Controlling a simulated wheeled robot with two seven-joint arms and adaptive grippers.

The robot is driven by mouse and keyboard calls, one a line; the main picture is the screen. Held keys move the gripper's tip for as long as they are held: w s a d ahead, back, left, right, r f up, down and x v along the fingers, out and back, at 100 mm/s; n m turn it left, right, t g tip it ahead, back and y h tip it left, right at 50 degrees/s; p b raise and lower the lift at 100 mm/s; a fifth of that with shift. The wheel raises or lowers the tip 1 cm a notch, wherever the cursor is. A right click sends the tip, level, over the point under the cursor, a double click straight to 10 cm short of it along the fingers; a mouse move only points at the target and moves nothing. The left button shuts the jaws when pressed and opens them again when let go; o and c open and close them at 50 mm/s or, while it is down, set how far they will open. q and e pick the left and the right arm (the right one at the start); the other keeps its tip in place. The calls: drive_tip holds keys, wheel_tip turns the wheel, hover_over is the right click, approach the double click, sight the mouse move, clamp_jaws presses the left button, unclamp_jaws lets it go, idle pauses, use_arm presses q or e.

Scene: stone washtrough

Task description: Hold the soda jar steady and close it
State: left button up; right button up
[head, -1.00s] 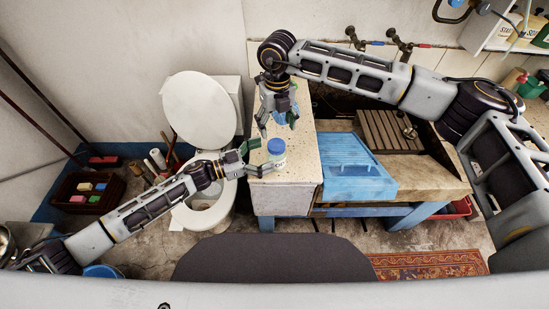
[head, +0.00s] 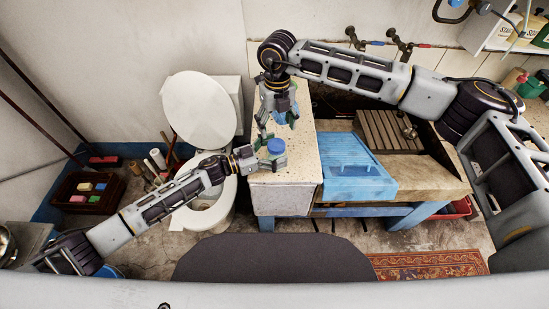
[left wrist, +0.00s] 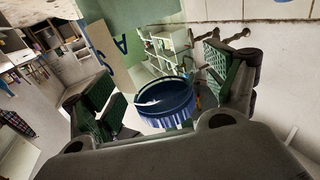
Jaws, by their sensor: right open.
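The soda jar stands on the speckled counter (head: 295,172) near its front left corner. Its blue lid (head: 276,146) sits on top; whether it is tight cannot be seen. My left gripper (head: 272,158) comes in from the left with its fingers around the jar, hiding much of its body. In the left wrist view the blue lid (left wrist: 165,100) lies between the two green finger pads, with narrow gaps beside it; whether the pads touch the jar is unclear. My right gripper (head: 276,138) is open, pointing down just above and behind the lid.
A blue object (head: 280,117) shows behind my right gripper, partly hidden. A toilet (head: 205,110) with raised lid stands left of the counter. The counter's front part is clear.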

use_arm(q)
clamp_jaws()
use_arm(e)
drive_tip(key=n, duration=2.5)
drive_tip(key=shift+n, duration=0.4)
drive_tip(key=n, duration=0.4)
drive_tip(key=shift+n, duration=0.3)
drive_tip(key=n, duration=0.5)
